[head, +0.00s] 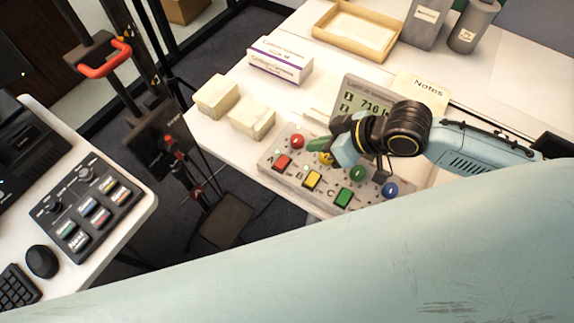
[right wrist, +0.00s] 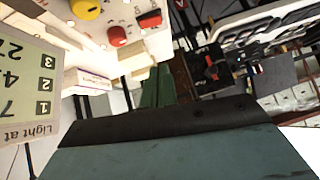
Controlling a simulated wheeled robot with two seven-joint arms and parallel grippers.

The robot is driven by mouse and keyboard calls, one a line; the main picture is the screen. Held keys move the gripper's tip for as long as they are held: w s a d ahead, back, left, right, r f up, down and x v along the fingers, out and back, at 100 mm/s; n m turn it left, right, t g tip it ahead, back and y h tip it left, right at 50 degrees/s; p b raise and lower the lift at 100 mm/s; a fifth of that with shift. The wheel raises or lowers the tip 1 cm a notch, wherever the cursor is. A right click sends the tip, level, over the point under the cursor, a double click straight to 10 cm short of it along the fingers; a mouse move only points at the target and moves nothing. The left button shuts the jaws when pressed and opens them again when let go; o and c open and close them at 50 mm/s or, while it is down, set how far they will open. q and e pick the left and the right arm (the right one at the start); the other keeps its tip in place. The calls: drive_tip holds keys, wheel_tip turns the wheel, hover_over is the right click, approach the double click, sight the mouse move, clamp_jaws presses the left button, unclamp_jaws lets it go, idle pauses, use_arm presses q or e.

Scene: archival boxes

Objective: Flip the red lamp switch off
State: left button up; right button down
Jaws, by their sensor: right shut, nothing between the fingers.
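The control panel (head: 268,167) lies on the white table, with a row of square switches and a row of round coloured domes. The red square switch (head: 282,162) is by the letter A, and the red dome (head: 297,142) is just above it. In the right wrist view the red square switch (right wrist: 150,19) and red dome (right wrist: 117,36) show at the top. I cannot tell whether the switch is on or off. My right gripper (head: 316,144) is shut and empty, over the panel right of the red dome; its fingers (right wrist: 158,70) also show in the wrist view. My left gripper is out of view.
A grey display (head: 360,103) stands behind the panel, near my right wrist. Yellow (head: 312,180) and green (head: 344,197) switches sit right of the red one. Pale blocks (head: 252,116), a white box (head: 280,62) and a tray (head: 328,44) lie farther back.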

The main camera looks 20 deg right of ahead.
idle(0.3)
drive_tip(key=b, duration=0.2)
hover_over(276, 162)
drive_tip(key=s+d, duration=0.2)
drive_tip(key=d, duration=0.1)
wheel_tip(276, 162, down, 7)
drive_tip(key=shift+a+r, duration=0.1)
drive_tip(key=shift+r, duration=0.05)
drive_tip(key=f, duration=0.3)
drive_tip(key=shift+a+f, duration=0.2)
drive_tip(key=shift+a, duration=0.1)
drive_tip(key=shift+f, duration=0.45)
